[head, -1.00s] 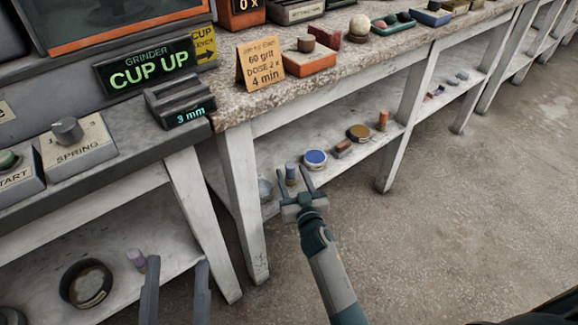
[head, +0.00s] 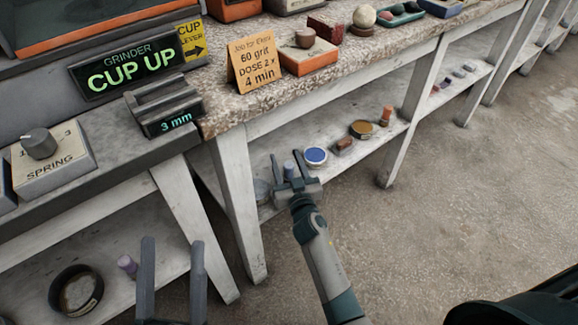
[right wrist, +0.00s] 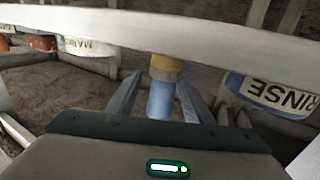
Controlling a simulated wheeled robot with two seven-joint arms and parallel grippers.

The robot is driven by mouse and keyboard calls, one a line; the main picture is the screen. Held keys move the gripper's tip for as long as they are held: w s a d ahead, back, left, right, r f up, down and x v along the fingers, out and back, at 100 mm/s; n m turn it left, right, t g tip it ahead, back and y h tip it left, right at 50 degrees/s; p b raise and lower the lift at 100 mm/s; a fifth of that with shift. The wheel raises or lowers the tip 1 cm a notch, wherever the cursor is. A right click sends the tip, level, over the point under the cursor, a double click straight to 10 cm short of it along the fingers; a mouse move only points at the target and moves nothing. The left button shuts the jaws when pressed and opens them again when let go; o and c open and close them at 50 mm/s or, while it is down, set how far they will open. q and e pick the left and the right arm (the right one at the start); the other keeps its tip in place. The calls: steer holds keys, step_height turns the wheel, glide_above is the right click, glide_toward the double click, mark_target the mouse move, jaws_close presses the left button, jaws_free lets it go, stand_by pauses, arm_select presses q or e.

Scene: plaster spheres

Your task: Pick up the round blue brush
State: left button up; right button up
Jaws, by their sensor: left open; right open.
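The round blue brush shows in the head view as a small upright blue-grey cylinder (head: 289,169) on the low shelf. In the right wrist view, it is a blue handle (right wrist: 161,101) with a yellow band. My right gripper (head: 289,169) is open, with a finger on either side of the brush. The wrist view also shows the brush between the gripper's fingertips (right wrist: 158,90); I cannot tell whether either finger touches it. My left gripper (head: 172,262) is open and empty at the lower left, near the grinder bench's lower shelf.
A tin with blue contents (head: 316,156) stands right of the brush, and a grey jar (head: 262,191) left of it. A jar labelled RINSE (right wrist: 275,94) shows in the wrist view. A white bench leg (head: 238,205) stands left of the right gripper. A dark ring-shaped dish (head: 58,300) and purple-topped piece (head: 128,267) lie lower left.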

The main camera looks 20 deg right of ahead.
steer(key=shift+w, duration=0.3)
arm_select(q)
steer(key=shift+w+a+r, duration=0.15)
steer(key=shift+w+r, duration=0.15)
steer(key=shift+r, duration=0.1)
arm_select(e)
steer(key=shift+s+r, duration=0.1)
steer(key=shift+a, duration=0.1)
arm_select(q)
steer(key=shift+f, duration=0.1)
arm_select(e)
steer(key=shift+c, duration=0.4)
steer(key=c, duration=1)
arm_select(q)
steer(key=shift+s+f, duration=0.1)
steer(key=shift+f, duration=0.05)
arm_select(e)
steer(key=shift+c, duration=0.3)
steer(key=shift+r, duration=0.1)
